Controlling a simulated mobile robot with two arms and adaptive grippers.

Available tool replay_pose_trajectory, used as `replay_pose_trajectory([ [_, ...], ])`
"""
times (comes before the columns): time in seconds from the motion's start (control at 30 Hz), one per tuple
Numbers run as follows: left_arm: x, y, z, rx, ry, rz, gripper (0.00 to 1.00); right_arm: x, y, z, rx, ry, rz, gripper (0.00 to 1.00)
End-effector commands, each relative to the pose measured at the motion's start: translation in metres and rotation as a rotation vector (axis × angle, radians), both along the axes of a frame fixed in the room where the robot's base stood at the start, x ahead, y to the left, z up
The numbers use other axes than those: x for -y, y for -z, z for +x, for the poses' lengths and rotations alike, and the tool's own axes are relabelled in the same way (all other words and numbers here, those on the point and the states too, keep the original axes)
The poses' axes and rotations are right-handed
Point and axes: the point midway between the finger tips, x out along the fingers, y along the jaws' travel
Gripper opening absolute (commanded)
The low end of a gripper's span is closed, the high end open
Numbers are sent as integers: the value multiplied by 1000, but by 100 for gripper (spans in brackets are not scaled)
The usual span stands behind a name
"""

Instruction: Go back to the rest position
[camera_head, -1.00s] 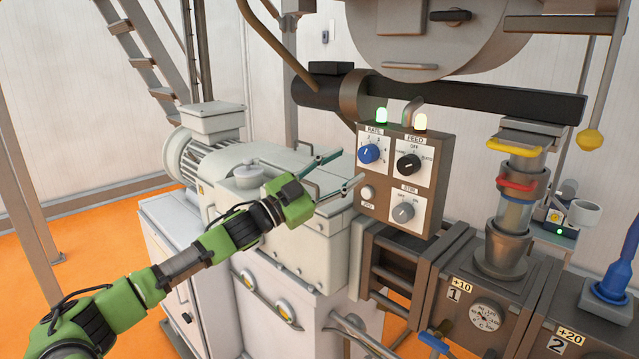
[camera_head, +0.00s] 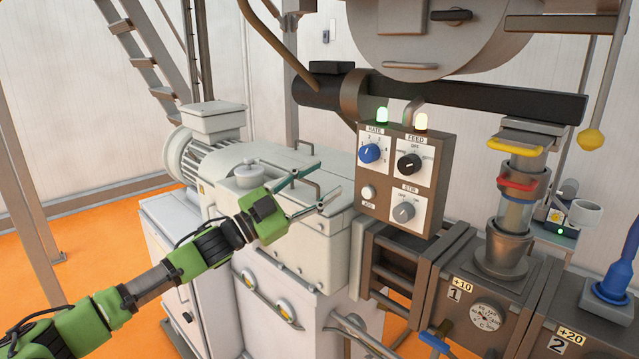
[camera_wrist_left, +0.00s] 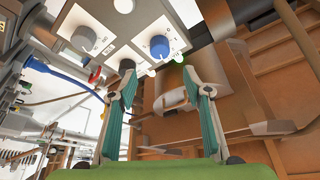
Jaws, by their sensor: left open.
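My left gripper (camera_head: 327,184) is open and empty in front of the grey machine housing, to the left of the control panel (camera_head: 432,150). Its two fingers are spread apart with a clear gap to the panel. In the left wrist view the open fingers (camera_wrist_left: 163,92) frame the space below the panel's blue rate knob (camera_wrist_left: 159,46). The panel also carries a black feed knob (camera_head: 409,163) and a grey stir knob (camera_head: 403,212). A green lamp and a pale yellow lamp glow on its top edge. My right gripper is not in view.
The grey machine with its motor (camera_head: 193,152) stands close behind my left gripper. A dark horizontal pipe (camera_head: 460,103) runs above the panel. Brown barrel sections (camera_head: 480,300) lie to the right. Orange floor (camera_head: 95,235) is open at the left.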

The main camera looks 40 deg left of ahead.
Motion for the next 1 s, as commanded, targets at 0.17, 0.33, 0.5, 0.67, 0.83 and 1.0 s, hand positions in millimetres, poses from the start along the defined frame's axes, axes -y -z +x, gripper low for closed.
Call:
replay_pose_trajectory([
  [0.17, 0, 0, 0, 0, 0, 0, 45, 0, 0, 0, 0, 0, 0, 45],
  [0.33, 0, 0, 0, 0, 0, 0, 45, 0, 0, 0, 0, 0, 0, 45],
  [0.5, -7, 11, 2, -15, -19, -9, 45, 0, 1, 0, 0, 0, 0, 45],
  [0.67, -48, 78, 7, -98, -123, -54, 45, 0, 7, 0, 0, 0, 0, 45],
  [0.83, -99, 197, 0, -256, -277, -118, 45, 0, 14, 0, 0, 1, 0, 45],
  [1.0, -127, 323, -25, -431, -406, -167, 45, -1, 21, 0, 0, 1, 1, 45],
])
